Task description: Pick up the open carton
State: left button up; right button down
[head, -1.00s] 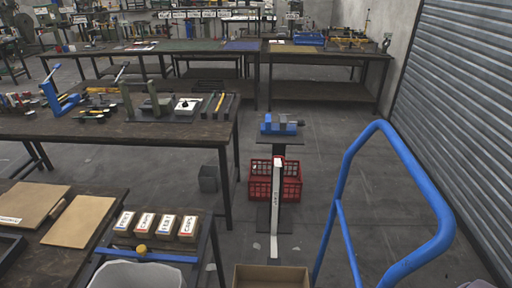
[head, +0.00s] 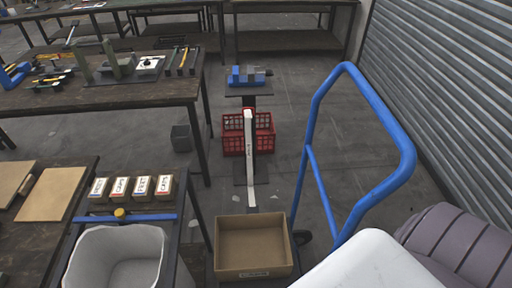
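The open carton (head: 254,260) is a brown box with its open top facing up and a small label on its near side. It stands at the bottom middle of the head view, beside the blue trolley handle, on a dark surface that shows only in part. It looks empty. Neither of my grippers is in view. A white rounded part and a grey ribbed part at the bottom right look like parts of my own body.
A blue tubular handle (head: 402,150) rises right of the carton. A grey bin (head: 118,258) stands left of it, below several labelled small boxes (head: 131,187). Beyond are a red crate (head: 262,134), a stand with a blue vise (head: 248,77) and a workbench (head: 120,95). Open floor lies behind the handle.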

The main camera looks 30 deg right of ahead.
aim_at(254, 246)
jog(key=z, duration=1)
